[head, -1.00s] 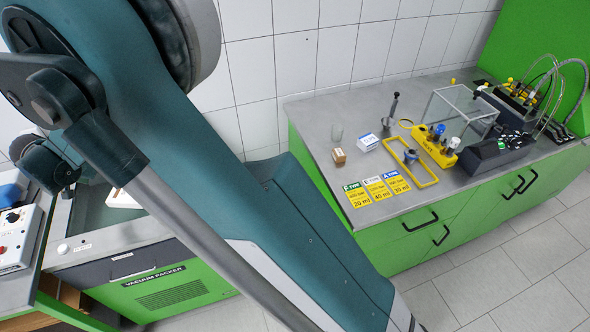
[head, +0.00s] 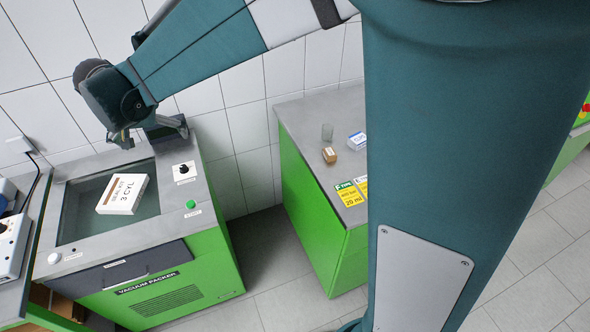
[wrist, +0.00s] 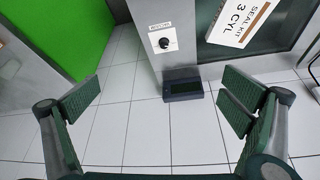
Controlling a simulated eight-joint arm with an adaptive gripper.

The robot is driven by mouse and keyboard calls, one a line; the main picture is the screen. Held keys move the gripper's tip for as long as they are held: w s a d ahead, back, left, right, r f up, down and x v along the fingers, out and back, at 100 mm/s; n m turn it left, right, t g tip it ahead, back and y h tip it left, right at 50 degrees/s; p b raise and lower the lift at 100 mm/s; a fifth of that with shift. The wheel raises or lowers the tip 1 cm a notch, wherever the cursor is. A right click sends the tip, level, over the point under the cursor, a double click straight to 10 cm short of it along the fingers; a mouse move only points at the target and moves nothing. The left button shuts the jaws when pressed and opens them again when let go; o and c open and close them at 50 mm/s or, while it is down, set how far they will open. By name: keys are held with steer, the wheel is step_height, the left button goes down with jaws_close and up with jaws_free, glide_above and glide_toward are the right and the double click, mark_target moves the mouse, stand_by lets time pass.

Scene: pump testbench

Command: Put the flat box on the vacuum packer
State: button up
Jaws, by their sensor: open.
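The flat box (head: 123,195) is white and labelled "SEAL KIT 3 CYL". It lies flat on the dark, glassy top area of the vacuum packer (head: 165,300). My gripper (head: 143,134) is above the back edge of the packer, apart from the box and behind it. In the wrist view my gripper (wrist: 160,105) has its two fingers spread wide with nothing between them. The box (wrist: 240,22) shows there at the upper right, partly cut off by the frame edge, on the packer's top (wrist: 150,15).
A black knob (head: 184,169) and a green button (head: 190,204) sit on the packer's right side. A bench (head: 295,115) stands to the right with a small brown box (head: 329,155). White control boxes (head: 12,235) are at the far left. Tiled wall is behind.

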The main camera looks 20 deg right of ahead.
steer(key=s+d+r+n, duration=0.1)
steer(key=s+d+r, duration=0.2)
steer(key=s+d, duration=0.5)
steer(key=s+d+r, duration=0.3)
steer(key=s+d, duration=0.2)
steer(key=d, duration=0.7)
steer(key=s+d+f+n+t, duration=0.1)
steer(key=s+d+f, duration=0.1)
steer(key=s+d, duration=0.4)
steer(key=s+d+f+n+t+y, duration=0.1)
steer(key=s+d, duration=0.6)
steer(key=s, duration=0.5)
steer(key=shift+s+d+f, duration=0.2)
steer(key=shift+s+f, duration=0.15)
steer(key=shift+f, duration=0.15)
